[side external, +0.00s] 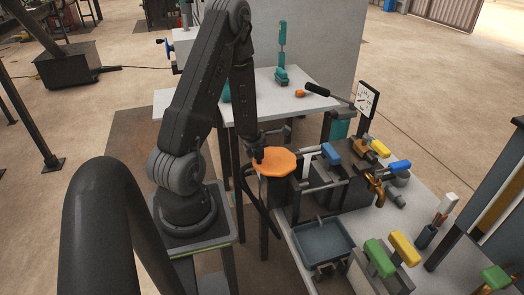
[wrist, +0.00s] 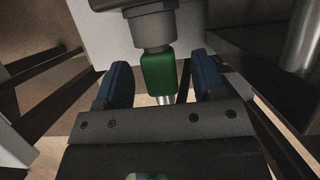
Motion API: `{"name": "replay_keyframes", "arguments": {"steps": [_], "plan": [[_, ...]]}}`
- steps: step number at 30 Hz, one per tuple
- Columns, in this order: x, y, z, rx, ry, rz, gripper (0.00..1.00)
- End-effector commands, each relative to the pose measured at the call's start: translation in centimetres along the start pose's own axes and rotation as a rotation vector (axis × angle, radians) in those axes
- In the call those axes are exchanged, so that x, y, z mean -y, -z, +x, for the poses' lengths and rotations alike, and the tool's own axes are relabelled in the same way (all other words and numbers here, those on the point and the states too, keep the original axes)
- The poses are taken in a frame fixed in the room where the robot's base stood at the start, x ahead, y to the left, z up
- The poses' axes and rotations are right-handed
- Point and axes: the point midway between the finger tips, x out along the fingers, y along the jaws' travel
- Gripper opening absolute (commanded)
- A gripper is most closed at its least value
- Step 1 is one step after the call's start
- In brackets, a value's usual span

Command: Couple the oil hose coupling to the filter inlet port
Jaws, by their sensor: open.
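In the wrist view, my gripper (wrist: 162,84) is open, with one blue fingertip on each side of a green sleeve (wrist: 159,74). Gaps show between the sleeve and both fingers. The sleeve joins a grey metal fitting (wrist: 153,28) above it, and a bright metal tip shows at its lower end. This looks like the hose coupling, but I cannot tell for certain. In the side view, the end of my arm is down beside an orange disc (side external: 275,162); my fingers and the green sleeve cannot be made out there. I cannot pick out the filter inlet port.
Right of the orange disc, a crowded bench holds blue- and yellow-handled valves (side external: 399,166), a brass tap (side external: 375,188), a blue-grey tray (side external: 323,246) and green and yellow handles (side external: 404,248). A gauge (side external: 366,98) stands behind. A white table (side external: 262,97) lies at the back.

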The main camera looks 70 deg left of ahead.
Motion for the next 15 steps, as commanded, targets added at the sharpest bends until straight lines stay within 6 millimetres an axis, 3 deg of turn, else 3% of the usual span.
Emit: {"name": "replay_keyframes", "arguments": {"steps": [15], "plan": [[-0.1,0.0,-6.4,0.003,-0.004,-0.001,0.63]]}}
